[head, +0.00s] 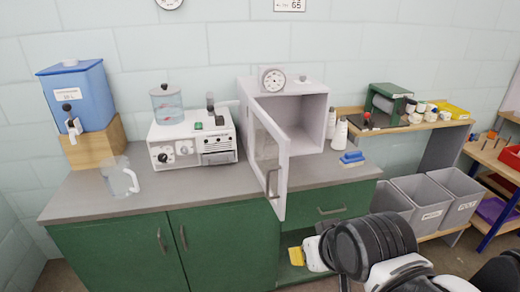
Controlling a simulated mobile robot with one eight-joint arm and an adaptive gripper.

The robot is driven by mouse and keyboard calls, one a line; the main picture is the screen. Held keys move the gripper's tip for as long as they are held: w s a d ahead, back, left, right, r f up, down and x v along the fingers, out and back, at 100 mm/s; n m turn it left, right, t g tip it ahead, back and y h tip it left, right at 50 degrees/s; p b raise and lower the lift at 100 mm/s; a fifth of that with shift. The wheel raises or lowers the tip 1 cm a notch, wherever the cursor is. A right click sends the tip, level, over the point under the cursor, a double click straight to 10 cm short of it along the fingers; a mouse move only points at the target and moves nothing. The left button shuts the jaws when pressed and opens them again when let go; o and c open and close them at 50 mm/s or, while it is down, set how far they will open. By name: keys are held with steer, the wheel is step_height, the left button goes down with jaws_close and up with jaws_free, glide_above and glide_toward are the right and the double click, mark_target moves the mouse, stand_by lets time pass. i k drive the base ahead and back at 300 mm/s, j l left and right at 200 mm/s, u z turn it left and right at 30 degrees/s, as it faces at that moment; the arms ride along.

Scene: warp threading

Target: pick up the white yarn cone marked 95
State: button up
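Two white cones stand close together on the grey counter, just right of the open white cabinet: a front white cone (340,135) and one partly hidden behind it (331,121). No number can be read on either, so I cannot tell which is marked 95. My arm enters at the lower right, in front of the counter and well apart from the cones. The end of my arm (314,254) is low, near the lower cupboard opening. Its fingers cannot be made out, so whether it is open or shut does not show.
The white cabinet's door (269,165) stands open, jutting over the counter's front edge. A blue object (351,157) lies right of it. A back shelf (395,127) holds a green machine (388,103) and several small spools. Grey bins (422,200) stand at right. A glass jug (119,178) stands left.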

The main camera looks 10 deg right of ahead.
mark_target(339, 143)
steer(key=i+z, duration=0.3)
steer(key=z, duration=0.15)
steer(key=i+j+z, duration=0.2)
steer(key=z, duration=0.2)
steer(key=i+j+z, duration=0.3)
steer(key=z, duration=0.15)
steer(key=i+j+z, duration=0.25)
steer(key=z, duration=0.2)
steer(key=j, duration=0.1)
